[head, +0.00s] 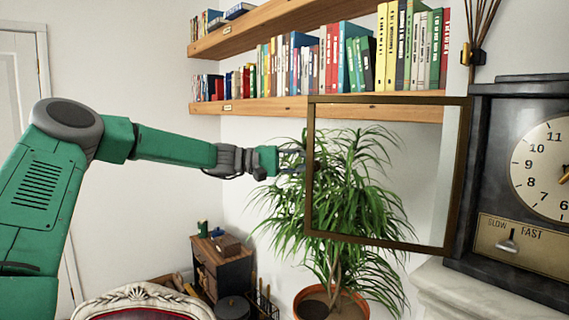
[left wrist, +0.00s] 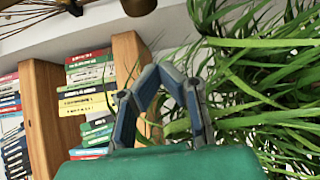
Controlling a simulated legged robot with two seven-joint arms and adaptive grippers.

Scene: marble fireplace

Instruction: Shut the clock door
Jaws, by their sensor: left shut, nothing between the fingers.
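The dark mantel clock (head: 480,150) stands at the right edge of the head view, its cream dial (head: 545,165) partly cut off. Its door (head: 309,190), a brown frame around a clear pane, stands wide open, reaching left from the clock's left side. My left gripper (head: 298,160) is at the left bar of the door, level with its middle; I cannot tell whether it touches. In the left wrist view its two fingers (left wrist: 157,70) meet at the tips with nothing between them. My right gripper is not in view.
A leafy potted plant (head: 345,190) stands behind the door and close to my gripper. Bookshelves (head: 290,108) run above. The clock rests on a pale mantel (head: 440,285). A chair back (head: 140,303) and small cabinet (head: 225,265) are lower left.

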